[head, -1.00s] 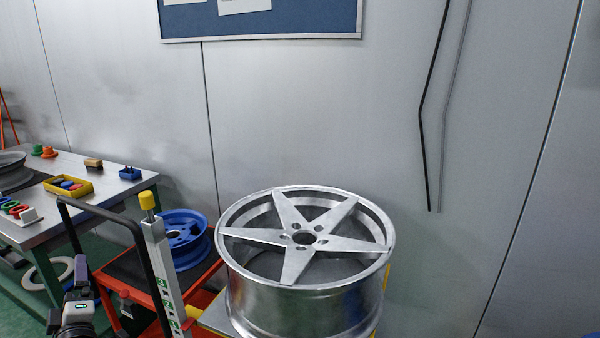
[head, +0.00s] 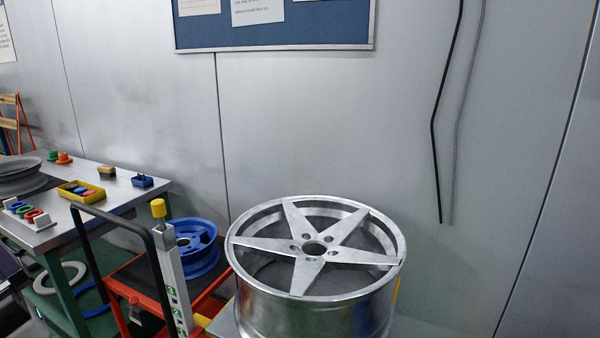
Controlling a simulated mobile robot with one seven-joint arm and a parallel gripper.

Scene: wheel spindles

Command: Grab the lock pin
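No part in the head view can be clearly told as the lock pin. A yellow knob (head: 158,208) tops an upright silver post (head: 170,265) with green number labels, beside a red cart; whether it is the lock pin I cannot tell. A large silver five-spoke wheel (head: 316,250) lies face up to the right of the post, with a round hub hole and bolt holes.
A red cart (head: 125,288) with a black handle (head: 150,250) carries a blue wheel (head: 195,248). A metal table (head: 120,190) at left holds a yellow tray (head: 80,191), a blue box (head: 142,181) and coloured rings.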

